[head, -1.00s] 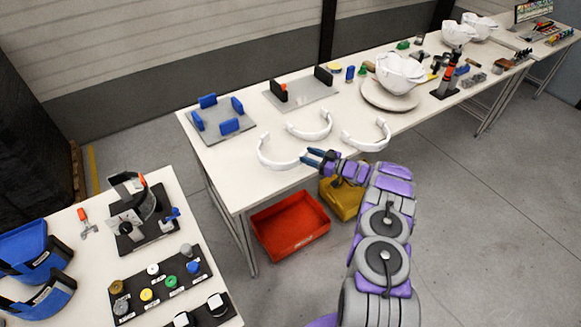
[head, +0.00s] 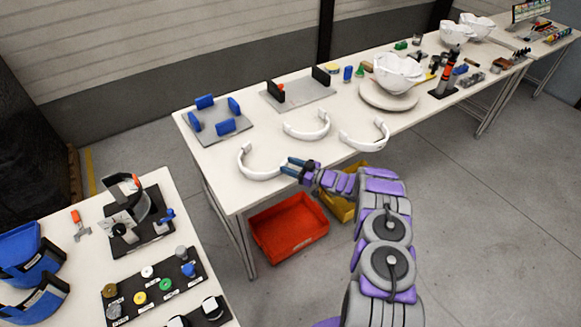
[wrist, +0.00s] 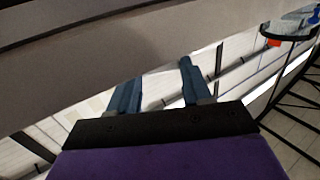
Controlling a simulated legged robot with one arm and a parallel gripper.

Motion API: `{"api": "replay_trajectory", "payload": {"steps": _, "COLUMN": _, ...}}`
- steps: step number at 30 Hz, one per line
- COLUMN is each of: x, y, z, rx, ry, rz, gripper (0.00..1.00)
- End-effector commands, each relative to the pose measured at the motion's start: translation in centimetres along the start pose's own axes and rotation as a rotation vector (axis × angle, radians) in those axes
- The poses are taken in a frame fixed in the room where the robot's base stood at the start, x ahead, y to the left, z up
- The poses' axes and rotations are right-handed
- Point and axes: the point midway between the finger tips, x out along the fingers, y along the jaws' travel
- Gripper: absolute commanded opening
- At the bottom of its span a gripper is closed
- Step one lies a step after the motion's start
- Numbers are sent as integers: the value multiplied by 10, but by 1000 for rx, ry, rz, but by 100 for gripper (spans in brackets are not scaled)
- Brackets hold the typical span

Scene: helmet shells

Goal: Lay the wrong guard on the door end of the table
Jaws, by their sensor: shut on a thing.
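Three white C-shaped guards show at the near left part of the long white table (head: 217,165). My gripper (head: 289,164) is shut on the right end of the leftmost guard (head: 243,163), near the table's front edge. I cannot tell whether this guard touches the table or hangs just above it. The middle guard (head: 308,135) and the right guard (head: 366,147) lie apart from it on the table. In the wrist view the gripper fingers (wrist: 158,82) reach up to a broad pale band, the held guard (wrist: 95,70).
A grey plate with blue blocks (head: 217,124) and one with black uprights (head: 300,97) stand behind the guards. A white shell (head: 398,72) sits on a round stand to the right. A red bin (head: 290,236) is under the table. The table's left front corner is bare.

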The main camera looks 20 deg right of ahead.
Motion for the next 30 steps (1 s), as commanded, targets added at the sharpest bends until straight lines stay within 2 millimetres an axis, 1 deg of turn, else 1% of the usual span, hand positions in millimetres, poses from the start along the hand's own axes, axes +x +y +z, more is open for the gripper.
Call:
{"api": "replay_trajectory", "payload": {"steps": 3, "x": 0, "y": 0, "z": 0, "rx": 0, "ry": 0, "rz": 0, "gripper": 10}}
{"api": "replay_trajectory", "payload": {"steps": 4, "x": 0, "y": 0, "z": 0, "rx": -1, "ry": 0, "rz": 0, "gripper": 50}}
{"api": "replay_trajectory", "payload": {"steps": 11, "x": 2, "y": -2, "z": 0, "rx": -2, "ry": -1, "rz": -1, "gripper": 73}}
{"api": "replay_trajectory", "payload": {"steps": 12, "x": 2, "y": -2, "z": 0, "rx": -3, "ry": -1, "rz": -1, "gripper": 74}}
{"api": "replay_trajectory", "payload": {"steps": 20, "x": 0, "y": 0, "z": -1, "rx": -1, "ry": 0, "rz": 0, "gripper": 74}}
{"api": "replay_trajectory", "payload": {"steps": 22, "x": -4, "y": 0, "z": -1, "rx": -1, "ry": 1, "rz": 0, "gripper": 74}}
{"api": "replay_trajectory", "payload": {"steps": 26, "x": -23, "y": 1, "z": -3, "rx": 0, "ry": 2, "rz": 2, "gripper": 74}}
{"api": "replay_trajectory", "payload": {"steps": 30, "x": -52, "y": 1, "z": -3, "rx": -1, "ry": -1, "rz": 4, "gripper": 74}}
